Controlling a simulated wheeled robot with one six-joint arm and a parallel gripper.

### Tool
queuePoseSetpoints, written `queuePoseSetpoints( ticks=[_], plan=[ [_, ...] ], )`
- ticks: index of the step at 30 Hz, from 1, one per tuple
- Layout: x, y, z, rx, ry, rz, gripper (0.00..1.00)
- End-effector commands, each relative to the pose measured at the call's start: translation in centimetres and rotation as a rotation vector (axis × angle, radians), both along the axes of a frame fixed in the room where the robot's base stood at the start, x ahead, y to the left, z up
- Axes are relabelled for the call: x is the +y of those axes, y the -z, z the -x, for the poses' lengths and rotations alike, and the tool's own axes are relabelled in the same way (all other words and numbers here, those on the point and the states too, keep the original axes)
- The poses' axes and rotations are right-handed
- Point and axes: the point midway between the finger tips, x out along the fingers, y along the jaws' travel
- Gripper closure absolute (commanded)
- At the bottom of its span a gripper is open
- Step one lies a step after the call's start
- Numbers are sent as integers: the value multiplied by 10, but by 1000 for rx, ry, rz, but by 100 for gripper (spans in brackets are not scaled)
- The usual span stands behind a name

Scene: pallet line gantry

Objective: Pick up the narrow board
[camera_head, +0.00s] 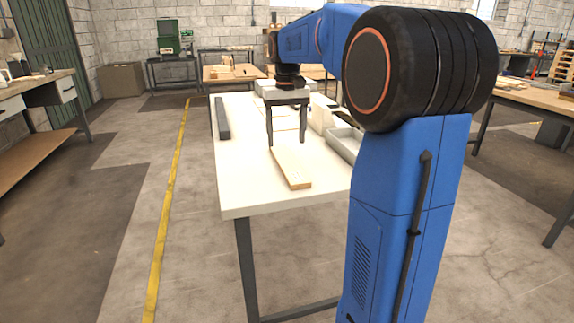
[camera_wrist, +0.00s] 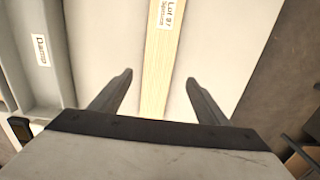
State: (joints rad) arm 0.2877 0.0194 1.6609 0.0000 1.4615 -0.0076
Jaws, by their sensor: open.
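The narrow board (camera_head: 291,168) is pale wood and lies flat on the white table (camera_head: 245,185), its near end toward the front edge. In the wrist view the board (camera_wrist: 157,80) runs lengthwise between the fingers and carries a white printed label near the top. My gripper (camera_head: 287,144) points down with its fingers apart, over the far part of the board. In the wrist view the gripper (camera_wrist: 157,80) has one finger on each side of the board, with a gap on both sides. Whether the fingertips touch the table is unclear.
A grey tray (camera_head: 345,145) stands to the right of the board; its labelled side (camera_wrist: 50,70) shows at left in the wrist view. A dark bar (camera_head: 222,118) lies along the table's left edge.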

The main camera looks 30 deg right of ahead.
Motion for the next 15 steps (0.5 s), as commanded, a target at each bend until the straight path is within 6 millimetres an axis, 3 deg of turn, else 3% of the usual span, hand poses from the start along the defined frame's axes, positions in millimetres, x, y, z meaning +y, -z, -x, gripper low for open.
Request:
queuePoseSetpoints(
  ticks=[3,11,15],
  plan=[
    [0,15,0,1,0,0,31],
    [-1,31,0,1,0,0,31],
    [-3,50,0,3,0,-1,31]
  ],
)
